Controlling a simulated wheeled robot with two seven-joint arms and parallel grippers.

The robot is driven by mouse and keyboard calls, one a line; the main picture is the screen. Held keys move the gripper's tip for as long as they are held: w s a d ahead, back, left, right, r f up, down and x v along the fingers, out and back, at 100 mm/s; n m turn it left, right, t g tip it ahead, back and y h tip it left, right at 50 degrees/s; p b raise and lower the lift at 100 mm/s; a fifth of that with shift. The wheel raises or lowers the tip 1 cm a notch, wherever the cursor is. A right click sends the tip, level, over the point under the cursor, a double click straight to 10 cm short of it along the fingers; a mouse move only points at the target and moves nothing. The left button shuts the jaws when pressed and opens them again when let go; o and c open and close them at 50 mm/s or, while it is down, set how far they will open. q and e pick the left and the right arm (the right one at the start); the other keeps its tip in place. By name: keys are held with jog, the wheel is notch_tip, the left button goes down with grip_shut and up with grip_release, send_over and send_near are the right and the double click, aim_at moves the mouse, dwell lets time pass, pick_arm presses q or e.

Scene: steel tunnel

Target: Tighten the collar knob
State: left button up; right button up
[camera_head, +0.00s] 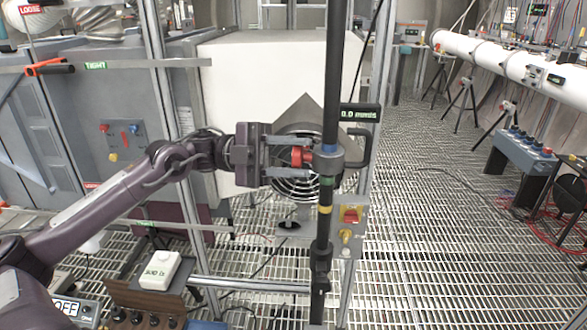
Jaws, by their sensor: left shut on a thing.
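The collar knob (298,157) is red and sticks out to the left from a grey collar (325,158). The collar sits around a dark upright pole (331,90). My left gripper (290,158) reaches in from the left, with one finger above the knob and one below it. It is shut on the knob, and the fingers partly cover it. Behind the gripper is a round fan grille (296,188). My right gripper is not in view.
A display reading 0.0 mm/s (360,114) is right of the pole. A red and yellow switch box (350,215) is below. Grey cabinets (130,110) stand at left. A white pipe (500,58) is at back right. The grated floor (440,220) at right is mostly open.

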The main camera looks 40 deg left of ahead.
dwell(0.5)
pick_arm(q)
jog(key=o, duration=1)
jog(key=shift+a, duration=0.1)
jog(key=b+v, duration=0.3)
jog(key=v, duration=0.4)
jog(key=shift+s+a, duration=0.1)
jog(key=shift+a, duration=0.2)
